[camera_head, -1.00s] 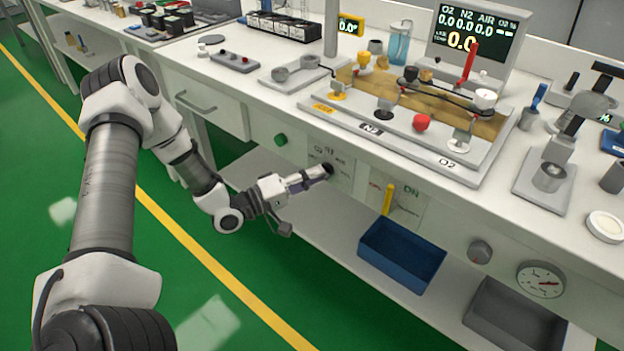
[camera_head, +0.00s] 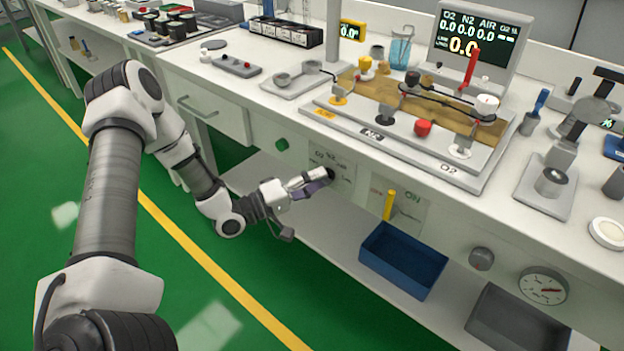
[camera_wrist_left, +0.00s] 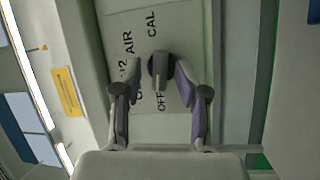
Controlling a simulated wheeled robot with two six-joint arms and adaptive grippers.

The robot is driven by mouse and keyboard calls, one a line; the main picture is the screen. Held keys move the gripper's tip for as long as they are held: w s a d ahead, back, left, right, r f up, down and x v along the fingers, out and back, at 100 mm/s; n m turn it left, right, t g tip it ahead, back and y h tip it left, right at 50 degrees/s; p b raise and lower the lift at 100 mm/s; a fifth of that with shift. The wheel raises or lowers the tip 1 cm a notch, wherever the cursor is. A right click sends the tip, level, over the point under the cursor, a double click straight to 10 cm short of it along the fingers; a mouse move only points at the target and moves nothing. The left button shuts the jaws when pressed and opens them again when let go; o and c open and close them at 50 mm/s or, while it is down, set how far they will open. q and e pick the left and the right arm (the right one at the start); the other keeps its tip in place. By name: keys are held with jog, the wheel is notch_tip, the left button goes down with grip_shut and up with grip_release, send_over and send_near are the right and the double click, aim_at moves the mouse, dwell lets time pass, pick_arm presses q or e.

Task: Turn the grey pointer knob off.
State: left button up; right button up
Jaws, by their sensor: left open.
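The grey pointer knob (camera_wrist_left: 159,68) sits on a pale plate (camera_wrist_left: 130,50) marked AIR, CAL, OFF and other partly hidden labels. In the wrist view it stands between the fingertips of my left gripper (camera_wrist_left: 157,80), which is open around it, with a gap at the left finger; the right finger is very close to it. Whether that finger touches it, and which label the pointer faces, I cannot tell. In the head view my left gripper (camera_head: 318,181) is at the bench's front panel, at the dark knob (camera_head: 329,174). My right gripper is not in view.
A yellow handle (camera_head: 389,204) on a plate marked ON is to the right, above a blue bin (camera_head: 402,262). A green knob (camera_head: 281,144) is to the left. Another grey knob (camera_head: 481,258) and a gauge (camera_head: 542,286) are further right. The lower shelf (camera_head: 325,232) lies below.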

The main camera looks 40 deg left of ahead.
pick_arm(q)
jog(key=r+v, duration=0.1)
jog(key=v, duration=0.6)
jog(key=shift+s+f, duration=0.15)
jog(key=shift+f, duration=0.3)
